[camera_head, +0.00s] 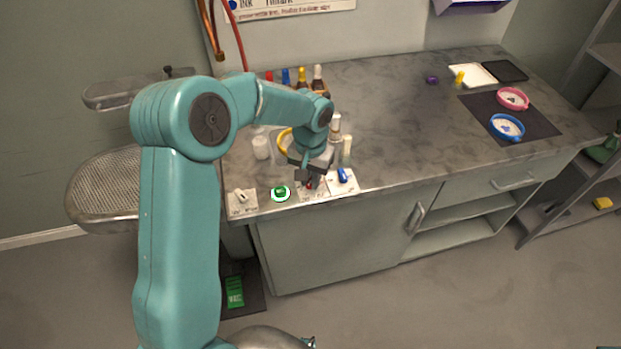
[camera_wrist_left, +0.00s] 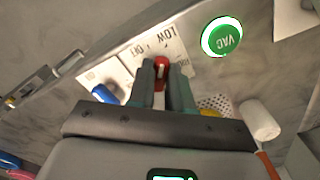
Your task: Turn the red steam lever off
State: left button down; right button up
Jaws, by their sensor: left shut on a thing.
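The red steam lever (camera_head: 309,184) sits on a white label plate at the front edge of the counter, mostly hidden by the gripper in the head view. In the left wrist view the red lever (camera_wrist_left: 161,67) stands between my left gripper's fingers, by a plate (camera_wrist_left: 172,50) with the word LOW and other lettering. My left gripper (camera_wrist_left: 161,88) is shut on the lever; in the head view the left gripper (camera_head: 309,176) reaches down onto it. My right gripper is not in view.
A green VAC button (camera_head: 281,193) and a white switch (camera_head: 241,196) lie left of the lever; a blue lever (camera_head: 343,175) lies close on its right. Bottles (camera_head: 318,78) and a white jar (camera_head: 261,147) stand behind. The counter's middle is clear.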

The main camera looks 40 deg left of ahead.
pick_arm(q)
jog(key=n+b, duration=0.2)
jog(key=n, duration=0.1)
jog(key=shift+d+f, duration=0.1)
jog(key=shift+w+d+n+b, duration=0.1)
jog(key=shift+n+b, duration=0.75)
jog(key=shift+n, duration=1.25)
jog(key=shift+r+n, duration=0.2)
jog(key=shift+n, duration=0.1)
jog(key=c, duration=1)
grip_release()
jog(key=shift+c, duration=0.2)
jog(key=shift+r, duration=0.35)
notch_tip(320, 180, up, 16)
jog(key=p, duration=0.1)
jog(key=shift+f, duration=0.15)
